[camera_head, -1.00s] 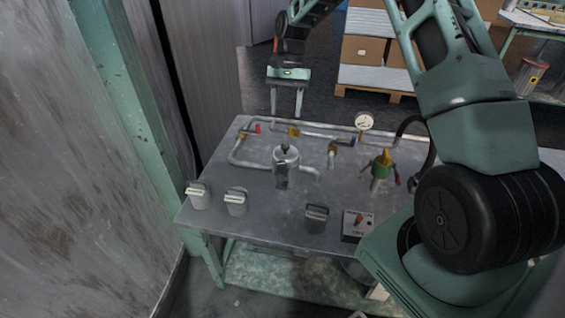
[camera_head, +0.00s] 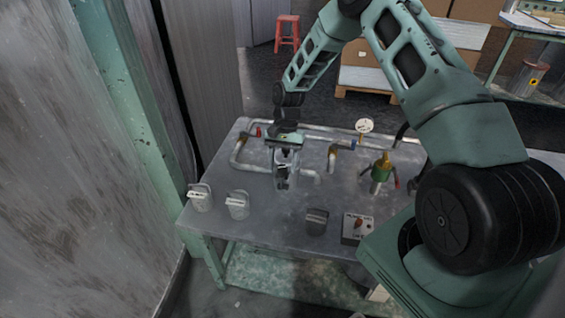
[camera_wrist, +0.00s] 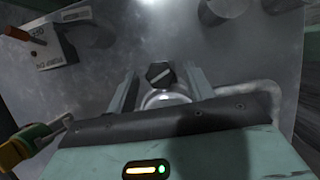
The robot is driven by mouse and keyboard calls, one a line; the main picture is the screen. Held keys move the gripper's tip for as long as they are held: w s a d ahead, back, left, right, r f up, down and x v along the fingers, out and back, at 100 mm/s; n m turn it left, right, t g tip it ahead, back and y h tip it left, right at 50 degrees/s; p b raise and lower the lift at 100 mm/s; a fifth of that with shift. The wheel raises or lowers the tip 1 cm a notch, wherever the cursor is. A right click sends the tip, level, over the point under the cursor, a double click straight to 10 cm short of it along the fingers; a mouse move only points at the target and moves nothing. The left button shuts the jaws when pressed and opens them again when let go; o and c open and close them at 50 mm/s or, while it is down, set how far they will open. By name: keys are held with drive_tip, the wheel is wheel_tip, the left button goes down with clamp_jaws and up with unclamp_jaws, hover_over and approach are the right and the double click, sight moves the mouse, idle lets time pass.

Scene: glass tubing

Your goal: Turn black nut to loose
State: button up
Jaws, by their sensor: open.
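The black nut (camera_wrist: 160,74) sits on top of a clear and metal cylindrical vessel (camera_wrist: 166,99) in the wrist view. A pale line crosses the nut's top face. In the head view the vessel (camera_head: 281,182) stands mid-table, and my gripper hides most of its top. My gripper (camera_wrist: 159,70) is open, pointing down at the vessel. In the wrist view its two fingers lie to the left and right of the nut, with gaps on both sides. My gripper also shows above the vessel in the head view (camera_head: 284,163). I cannot tell the exact height of the fingertips relative to the nut.
Pipes (camera_head: 240,157) run along the table's back and left. A gauge (camera_head: 364,126), a green and yellow valve (camera_head: 381,170) and a switch box (camera_head: 356,226) stand to the right. Bare table (camera_head: 262,222) lies in front of the vessel.

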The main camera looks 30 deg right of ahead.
drive_tip(key=c, duration=1)
drive_tip(key=shift+a+n+h, duration=0.15)
drive_tip(key=shift+n+h, duration=0.25)
drive_tip(key=shift+n, duration=0.7)
drive_tip(key=shift+w+n+g+h, duration=0.1)
drive_tip(key=shift+n+g+h, duration=0.3)
drive_tip(key=shift+n, duration=0.8)
drive_tip(key=o, duration=1)
drive_tip(key=shift+m, duration=0.3)
